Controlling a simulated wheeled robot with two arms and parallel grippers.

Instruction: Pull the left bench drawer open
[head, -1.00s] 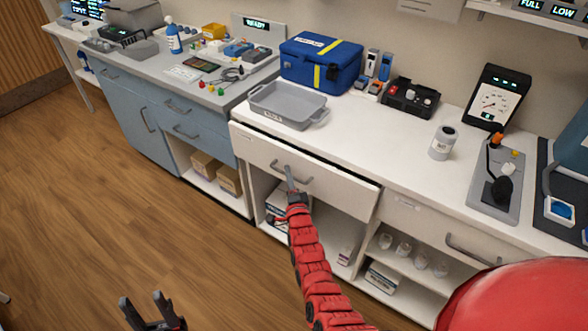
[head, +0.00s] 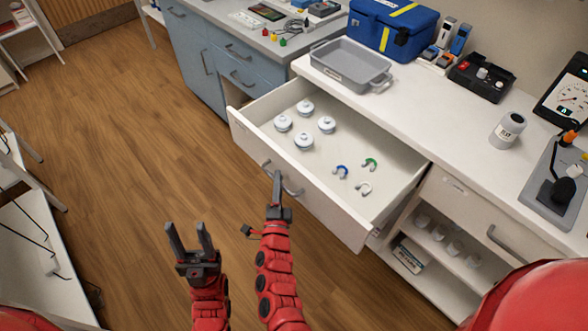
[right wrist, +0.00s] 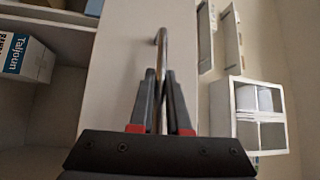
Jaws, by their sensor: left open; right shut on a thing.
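The left bench drawer (head: 310,195) is pulled well out from under the white worktop. Inside it lie several white lidded jars (head: 303,141) and a few small horseshoe-shaped pieces (head: 364,187), blue, green and white. My right gripper (head: 276,190) is shut on the grey bar handle (head: 292,187) on the drawer front. In the right wrist view the fingers (right wrist: 163,100) close around the handle bar (right wrist: 161,52). My left gripper (head: 191,238) is open and empty, above the floor to the left of the right one.
A grey tray (head: 350,80) stands on the white worktop above the drawer, with a blue bag (head: 393,25) behind it. Blue cabinets (head: 195,60) stand to the left. A white table (head: 30,260) is at the lower left. Wooden floor between is clear.

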